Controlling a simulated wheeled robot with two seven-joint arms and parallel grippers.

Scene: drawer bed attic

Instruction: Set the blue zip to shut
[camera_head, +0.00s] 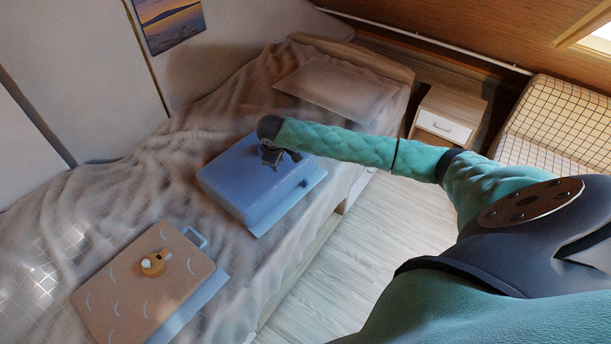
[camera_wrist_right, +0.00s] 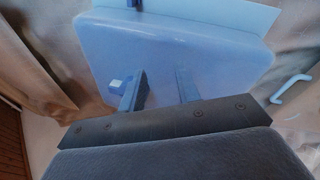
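A blue case (camera_head: 240,175) lies on the bed, its top closed down; it also fills much of the right wrist view (camera_wrist_right: 220,55). My right gripper (camera_head: 272,155) is over the far right part of its top. In the right wrist view its two fingers (camera_wrist_right: 160,88) stand apart, with only blue surface visible between them. A small dark blue piece (camera_wrist_right: 133,4) shows at the case's edge there, away from the fingers; it may be the zip's pull, but I cannot tell. A small pale patch beside the left finger is unclear. My left gripper is out of view.
A pillow (camera_head: 335,85) is at the bed's head. A nightstand (camera_head: 445,120) and checked seat (camera_head: 555,120) stand right; floor (camera_head: 325,290) beside the bed is clear.

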